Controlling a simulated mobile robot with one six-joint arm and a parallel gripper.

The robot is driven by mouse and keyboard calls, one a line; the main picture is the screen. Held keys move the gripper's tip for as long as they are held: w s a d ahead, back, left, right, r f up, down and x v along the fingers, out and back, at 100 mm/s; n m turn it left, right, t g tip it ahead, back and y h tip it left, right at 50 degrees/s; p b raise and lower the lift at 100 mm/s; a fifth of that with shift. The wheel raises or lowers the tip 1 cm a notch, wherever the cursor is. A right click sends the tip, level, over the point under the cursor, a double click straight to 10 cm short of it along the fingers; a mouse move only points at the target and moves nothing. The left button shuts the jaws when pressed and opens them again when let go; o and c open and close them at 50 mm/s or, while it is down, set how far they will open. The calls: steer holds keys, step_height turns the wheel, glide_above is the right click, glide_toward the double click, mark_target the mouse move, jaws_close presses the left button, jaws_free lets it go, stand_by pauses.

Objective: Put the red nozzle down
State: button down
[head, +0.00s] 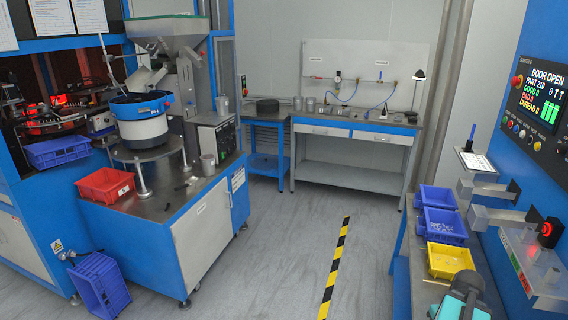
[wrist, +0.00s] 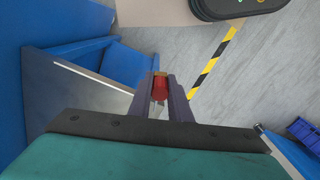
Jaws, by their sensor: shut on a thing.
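In the wrist view, the red nozzle (wrist: 160,86) sits between the two fingers of my gripper (wrist: 161,78). The fingers are shut on it from both sides, and its lower part is partly hidden between them. Below it in that picture is a pale metal-like part that I cannot make out clearly. The grey floor and a blue structure show behind the nozzle. In the head view I cannot make out the nozzle or the fingers; a teal and dark part of my arm shows at the lower right.
On the right-hand bench stand a yellow bin (head: 450,276) and two blue bins (head: 446,238). The left machine carries a red bin (head: 84,190) beside the feeder bowl (head: 141,126). A workbench (head: 352,128) stands at the back. The floor (head: 285,245) between is clear, with striped tape.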

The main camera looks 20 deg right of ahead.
steer(key=w+a+r+n, duration=0.35)
steer(key=w+a, duration=0.55)
steer(key=w, duration=0.3)
steer(key=w+a+r+n, duration=0.3)
steer(key=w+a+r, duration=0.2)
steer(key=w+a, duration=0.55)
steer(key=w+a+r+n, duration=0.1)
steer(key=w+a+r, duration=0.2)
steer(key=a, duration=0.5)
steer(key=w+a+r+n, duration=0.1)
steer(key=w+a+r, duration=0.3)
steer(key=a, duration=0.4)
steer(key=w+a+r+n, duration=0.1)
steer(key=w+a+r, duration=0.2)
steer(key=a, duration=0.5)
steer(key=shift+w+r, duration=0.4)
steer(key=shift+w, duration=0.35)
step_height(320, 180, up, 15)
steer(key=w, duration=0.2)
steer(key=shift+w+f, duration=0.2)
steer(key=shift+w, duration=0.2)
